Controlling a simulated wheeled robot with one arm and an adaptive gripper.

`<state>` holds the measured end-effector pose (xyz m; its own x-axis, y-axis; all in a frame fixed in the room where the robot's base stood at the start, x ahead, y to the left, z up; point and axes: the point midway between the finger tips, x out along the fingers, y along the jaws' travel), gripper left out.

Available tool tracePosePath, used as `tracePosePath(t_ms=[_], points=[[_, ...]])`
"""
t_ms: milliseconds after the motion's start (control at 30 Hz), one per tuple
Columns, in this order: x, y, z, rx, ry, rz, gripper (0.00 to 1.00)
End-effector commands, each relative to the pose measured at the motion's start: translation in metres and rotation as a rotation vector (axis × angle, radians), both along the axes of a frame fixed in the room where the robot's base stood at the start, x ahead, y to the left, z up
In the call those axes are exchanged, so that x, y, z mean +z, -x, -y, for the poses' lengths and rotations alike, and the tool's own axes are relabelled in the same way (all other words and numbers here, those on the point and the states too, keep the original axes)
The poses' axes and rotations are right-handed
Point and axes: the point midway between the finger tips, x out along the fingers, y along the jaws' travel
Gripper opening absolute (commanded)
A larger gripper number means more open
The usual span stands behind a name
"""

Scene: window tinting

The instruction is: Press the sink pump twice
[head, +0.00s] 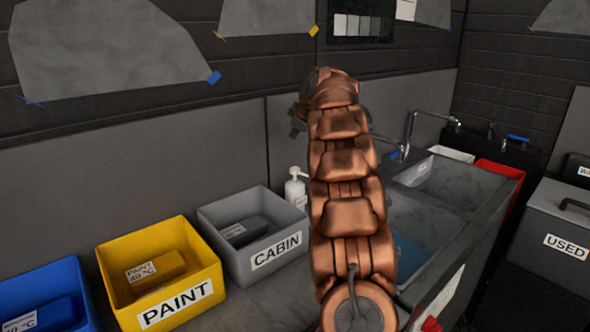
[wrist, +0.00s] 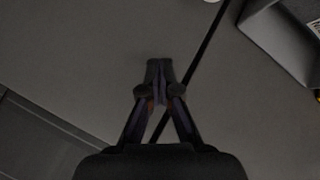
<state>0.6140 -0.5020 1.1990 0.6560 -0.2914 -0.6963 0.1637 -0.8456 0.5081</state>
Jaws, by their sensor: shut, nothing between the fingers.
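The white pump bottle (head: 296,189) stands upright behind the grey CABIN bin, close to the back panel. Its nozzle head shows at the top, and its lower part is hidden by the bin. My gripper (wrist: 160,66) is shut and empty in the wrist view, with its fingertips together over a plain grey surface. In the head view only a dark piece of my gripper (head: 297,124) shows left of my copper arm, above the bottle. A small white edge (wrist: 211,1) at the top of the wrist view may be the bottle, but I cannot tell.
The grey CABIN bin (head: 283,262), yellow PAINT bin (head: 180,306) and a blue bin (head: 85,292) line the counter on the left. The sink (head: 462,184) with its tap (head: 409,128) is right of my arm. A grey bin (wrist: 270,52) edges into the wrist view.

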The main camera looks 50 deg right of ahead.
Motion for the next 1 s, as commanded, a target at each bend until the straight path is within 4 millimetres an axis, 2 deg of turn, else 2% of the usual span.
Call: tracePosePath(t_ms=[367, 800, 1000], points=[[-0.026, 0.004, 0.004, -0.008, -0.003, -0.002, 0.0], [-0.079, 0.006, 0.008, -0.013, -0.003, 0.0, 0.0], [-0.088, 0.007, 0.008, -0.014, -0.001, 0.0, 0.0]])
